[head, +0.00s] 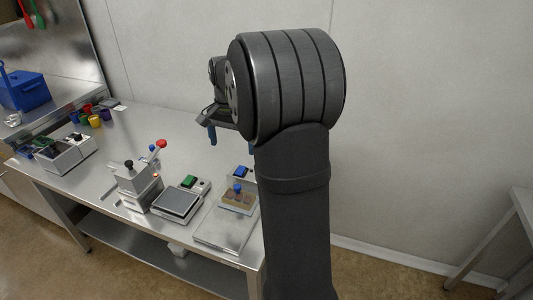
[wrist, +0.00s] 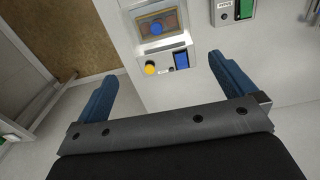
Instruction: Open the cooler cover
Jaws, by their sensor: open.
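The cooler appears to be the pale unit (wrist: 160,88) at the top of the wrist view. Its flat cover (wrist: 141,30) has a window with brown shapes below and a blue knob (wrist: 155,28) on top. The cover looks closed. In the head view the blue knob (head: 238,188) shows above the brown shapes, left of my arm, which hides part of the unit. My gripper (wrist: 163,70) is open and empty, its blue fingers apart. In the head view my gripper (head: 213,134) is above the bench, higher than the cover and apart from it.
A yellow knob (wrist: 150,68) and a blue switch (wrist: 181,60) sit beside the cover. A scale-like unit (head: 179,203) with a green button stands left of the cooler. A lever device (head: 136,184) is further left. Bare steel bench lies behind them.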

